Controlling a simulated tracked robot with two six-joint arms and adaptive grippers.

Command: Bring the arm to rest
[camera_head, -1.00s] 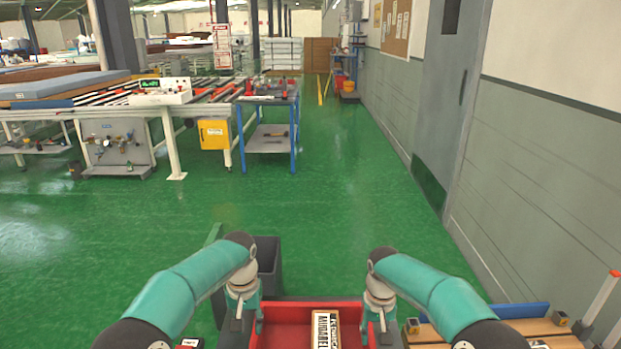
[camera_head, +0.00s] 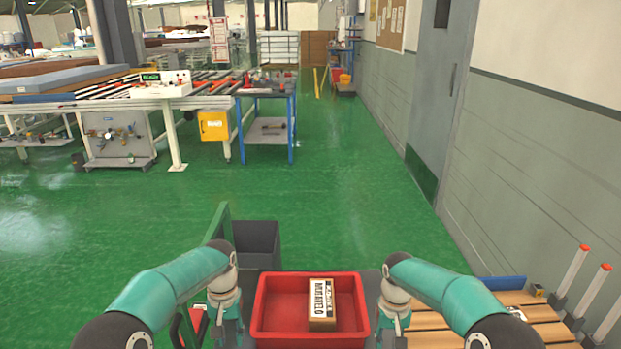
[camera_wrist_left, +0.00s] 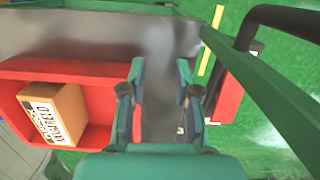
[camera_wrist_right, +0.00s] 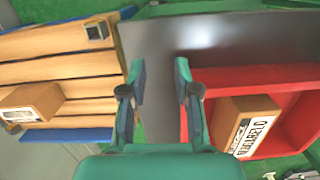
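My left gripper (camera_head: 228,328) is at the left side of the red tray (camera_head: 262,310), apart from the box in it. In the left wrist view its two fingers (camera_wrist_left: 160,75) stand apart with nothing between them. My right gripper (camera_head: 392,330) is at the right side of the tray. In the right wrist view its fingers (camera_wrist_right: 160,75) are also apart and empty, over a dark surface. A brown box (camera_head: 322,291) with a white printed label lies inside the tray. In the head view both fingertips are hard to make out.
A wooden slatted pallet (camera_head: 515,318) with a blue edge lies at right, beside white posts with red tops (camera_head: 570,277). A dark bin (camera_head: 258,243) and a green rail (camera_head: 218,222) stand ahead at left. Green floor (camera_head: 340,200) is clear beyond; a grey wall (camera_head: 520,170) runs at right.

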